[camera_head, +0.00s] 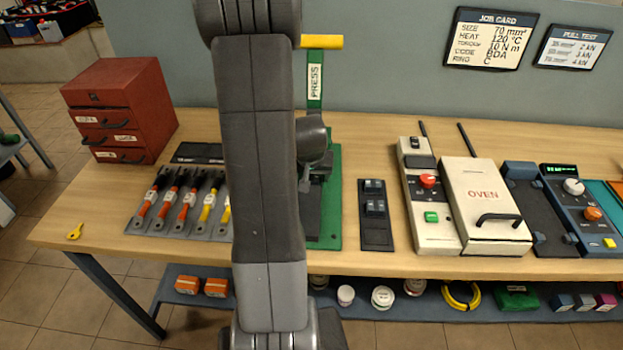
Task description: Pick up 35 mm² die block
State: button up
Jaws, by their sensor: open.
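Small dark die blocks with pale metallic tops stand in a narrow dark holder (376,240), right of the green press (331,200). One block (374,186) is at the back and another block (376,207) is in front of it. Their size marks are too small to read, so I cannot tell which is 35 mm². My gripper (305,184) is partly hidden behind my arm, in front of the press and left of the holder. It is open, and I see nothing held in it.
A red drawer cabinet (115,95) and a rack of orange- and yellow-handled tools (180,228) are on the left. A white control unit (432,235) and an oven (484,210) stand right of the holder. My arm blocks the middle of the view.

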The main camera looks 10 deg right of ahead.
jog(key=shift+f, duration=0.15)
jog(key=shift+c, duration=0.4)
jog(key=c, duration=1.2)
